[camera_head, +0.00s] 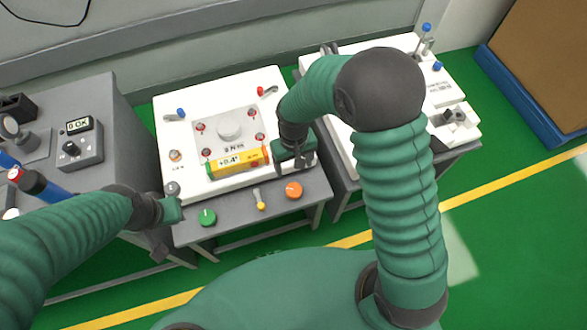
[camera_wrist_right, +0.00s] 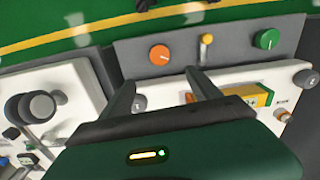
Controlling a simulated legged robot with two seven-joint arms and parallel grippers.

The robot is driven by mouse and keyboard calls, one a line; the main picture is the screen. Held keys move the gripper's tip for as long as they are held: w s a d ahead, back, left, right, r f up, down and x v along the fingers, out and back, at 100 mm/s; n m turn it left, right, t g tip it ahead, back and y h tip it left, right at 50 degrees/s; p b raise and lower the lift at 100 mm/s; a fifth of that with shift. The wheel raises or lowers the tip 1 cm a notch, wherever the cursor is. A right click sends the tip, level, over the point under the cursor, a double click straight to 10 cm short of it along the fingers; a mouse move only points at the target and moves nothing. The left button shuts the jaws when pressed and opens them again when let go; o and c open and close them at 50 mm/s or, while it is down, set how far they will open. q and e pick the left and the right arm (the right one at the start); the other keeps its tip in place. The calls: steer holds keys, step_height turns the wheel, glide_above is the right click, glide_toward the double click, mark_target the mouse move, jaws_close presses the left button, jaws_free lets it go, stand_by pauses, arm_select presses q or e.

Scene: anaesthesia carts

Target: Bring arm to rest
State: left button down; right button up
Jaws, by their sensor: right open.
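My right gripper (camera_head: 300,161) hangs over the right front corner of the middle cart's white top (camera_head: 180,118), beside the yellow-orange display block (camera_head: 237,162). In the right wrist view its two fingers (camera_wrist_right: 160,92) are spread with nothing between them. My right arm bends down to it from the upper right. My left gripper (camera_head: 172,209) is at the left front corner of the middle cart. Its fingers are too small and turned to tell whether they are open or shut.
An orange knob (camera_head: 293,190), a yellow-tipped lever (camera_head: 260,199) and a green knob (camera_head: 208,217) sit on the cart's front panel. A grey cart with an OK box (camera_head: 80,143) stands left, another white-topped cart (camera_head: 400,45) right. Green floor (camera_head: 510,230) is open at the lower right.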

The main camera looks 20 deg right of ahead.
stand_by(0.4)
steer(key=s+d+r+m+t, duration=0.1)
steer(key=s+d+r+t, duration=0.2)
steer(key=s+d+r, duration=0.55)
steer(key=w+a+p+v, duration=0.1)
steer(key=w+p+v, duration=0.1)
steer(key=p+v, duration=1)
steer(key=shift+a+r+p, duration=0.25)
steer(key=shift+r+p, duration=0.05)
steer(key=shift+r, duration=0.35)
steer(key=shift+f, duration=0.1)
